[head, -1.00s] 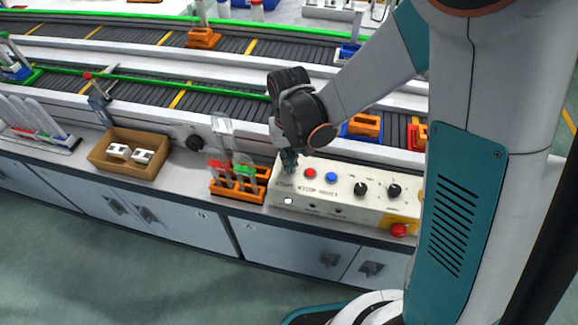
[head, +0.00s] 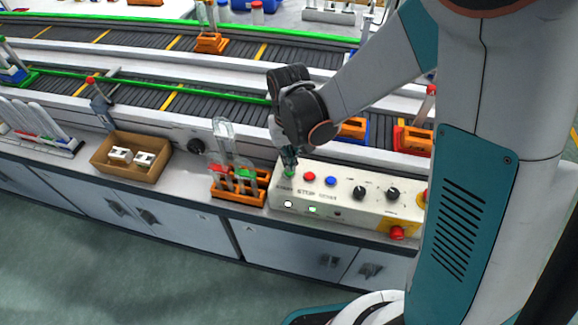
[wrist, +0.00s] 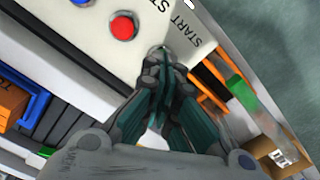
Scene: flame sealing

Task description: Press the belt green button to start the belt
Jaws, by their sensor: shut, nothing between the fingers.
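The control box (head: 340,204) stands on the bench front and carries the green start button (head: 289,172) at its left end. My gripper (head: 290,166) is shut and empty, pointing down with its tips at the green button. In the wrist view my closed fingers (wrist: 163,56) cover most of that button beside the START label; only a bit of its rim shows, so contact cannot be told. The belt (head: 130,91) runs behind the box.
A red button (head: 309,176), a blue button (head: 330,181) and black knobs sit right of the green one. An orange tube rack (head: 240,197) stands close left, beside a cardboard box (head: 104,160).

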